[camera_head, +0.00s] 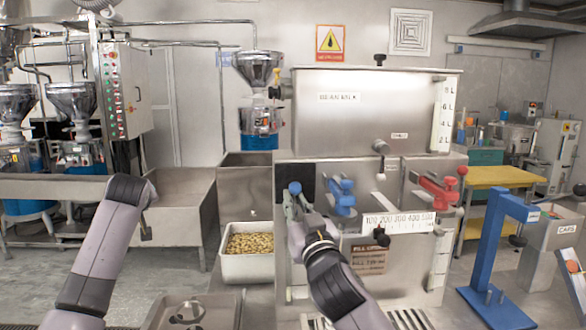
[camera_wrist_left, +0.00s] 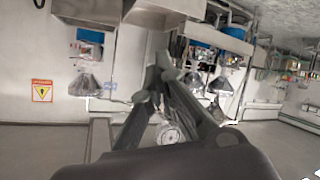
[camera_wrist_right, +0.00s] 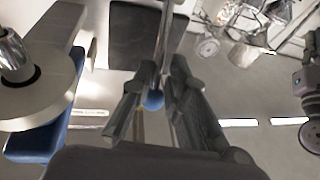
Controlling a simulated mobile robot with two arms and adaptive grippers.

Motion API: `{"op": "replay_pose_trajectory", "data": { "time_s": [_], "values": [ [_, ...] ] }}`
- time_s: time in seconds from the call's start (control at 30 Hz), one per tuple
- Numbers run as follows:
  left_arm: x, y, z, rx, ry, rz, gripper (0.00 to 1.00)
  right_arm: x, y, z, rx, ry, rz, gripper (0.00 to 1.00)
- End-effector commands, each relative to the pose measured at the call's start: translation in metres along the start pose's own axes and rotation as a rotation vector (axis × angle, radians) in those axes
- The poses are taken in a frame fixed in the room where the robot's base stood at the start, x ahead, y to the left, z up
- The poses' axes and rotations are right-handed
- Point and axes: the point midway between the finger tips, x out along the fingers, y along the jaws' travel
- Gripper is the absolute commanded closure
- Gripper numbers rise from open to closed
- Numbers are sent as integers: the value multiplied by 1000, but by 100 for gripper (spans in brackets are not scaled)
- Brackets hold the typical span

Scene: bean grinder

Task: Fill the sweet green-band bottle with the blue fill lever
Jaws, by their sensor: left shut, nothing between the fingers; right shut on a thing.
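The steel filling machine (camera_head: 375,110) stands in front of me. A blue valve (camera_head: 341,196) sits on its front, with a red valve (camera_head: 440,189) to the right. My right gripper (camera_head: 297,206) is shut on the blue-knobbed lever (camera_head: 295,188) at the machine's left front. The blue knob (camera_wrist_right: 153,99) shows between its fingers in the right wrist view. My left gripper (camera_wrist_left: 158,75) is shut and empty, away from the machine at the left; in the head view only a little of it shows below the left arm. I cannot make out a green-band bottle; my right arm covers part of the lower front.
A white bin of beans (camera_head: 249,267) stands left of the machine. A steel tray (camera_head: 195,312) is at the front left. A blue press frame (camera_head: 494,245) and a caps box (camera_head: 553,235) stand at the right, with a yellow table (camera_head: 500,177) behind.

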Motion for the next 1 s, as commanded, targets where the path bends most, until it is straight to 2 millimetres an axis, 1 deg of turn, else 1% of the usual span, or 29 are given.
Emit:
{"op": "replay_pose_trajectory", "data": {
  "time_s": [0.03, 0.07, 0.1, 0.17, 0.2, 0.27, 0.3, 0.37, 0.4, 0.5, 0.53, 0.6, 0.63, 0.7, 0.73, 0.77, 0.87, 1.0],
  "values": [
    [-26, 45, -1, 14, -19, 43, 100, 0, 1, 3, 8, -7, 3, 100],
    [-41, 68, 0, 23, -34, 61, 100, 0, 1, 3, 8, -7, 3, 100],
    [-62, 97, 3, 39, -54, 85, 100, 0, 1, 3, 8, -7, 3, 100],
    [-96, 138, 8, 70, -81, 117, 100, 0, 1, 3, 8, -6, 2, 100],
    [-121, 164, 12, 93, -96, 137, 100, 0, 1, 3, 8, -6, 2, 100],
    [-159, 198, 19, 132, -115, 160, 100, 0, 1, 3, 8, -6, 2, 100],
    [-184, 218, 24, 161, -125, 171, 100, 0, 1, 3, 8, -6, 2, 100],
    [-220, 242, 32, 203, -134, 184, 100, 0, 1, 3, 8, -6, 2, 100],
    [-243, 256, 37, 231, -139, 190, 100, 0, 1, 3, 8, -6, 2, 100],
    [-289, 278, 50, 292, -142, 193, 100, 0, 1, 3, 8, -6, 3, 100],
    [-300, 282, 54, 306, -143, 192, 100, 0, 1, 3, 8, -6, 3, 100],
    [-319, 290, 60, 334, -141, 189, 100, 0, 1, 2, 8, -6, 3, 100],
    [-326, 292, 62, 343, -140, 188, 100, 0, 1, 2, 8, -6, 3, 100],
    [-334, 295, 66, 358, -140, 185, 100, 0, 1, 2, 8, -5, 3, 100],
    [-334, 296, 67, 361, -141, 184, 100, 0, 1, 2, 8, -5, 3, 100],
    [-334, 296, 68, 363, -141, 183, 100, 0, 1, 2, 8, -5, 3, 100],
    [-323, 298, 70, 365, -142, 180, 100, 0, 1, 2, 8, -5, 3, 100],
    [-297, 301, 74, 364, -142, 179, 100, 0, 1, 2, 8, -5, 3, 100]
  ]
}}
